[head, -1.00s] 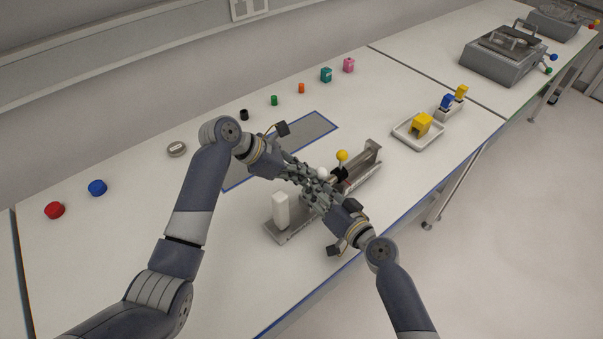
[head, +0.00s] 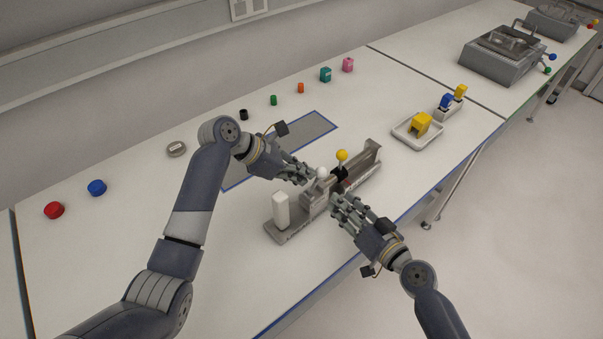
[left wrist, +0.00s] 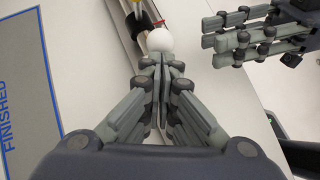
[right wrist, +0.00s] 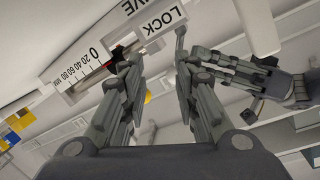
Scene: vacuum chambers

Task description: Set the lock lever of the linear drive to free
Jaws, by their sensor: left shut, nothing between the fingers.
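The linear drive (head: 294,229) is a grey rail unit on the bench. Which knob is the lock lever, I cannot tell. A "LOCK" label (right wrist: 161,22) and a millimetre scale (right wrist: 84,68) show in the right wrist view. My left gripper (head: 307,177) is shut and empty beside the white knob (left wrist: 159,40), its tips very close to it. My right gripper (head: 338,204) is open at the drive's front side, label beyond its fingertips.
A grey mat (head: 300,138) marked "FINISHED" lies behind the drive. A white tray (head: 399,132) with a yellow block stands to the right. Small coloured parts line the back, with red and blue caps at left. The bench's front edge is close to my right arm.

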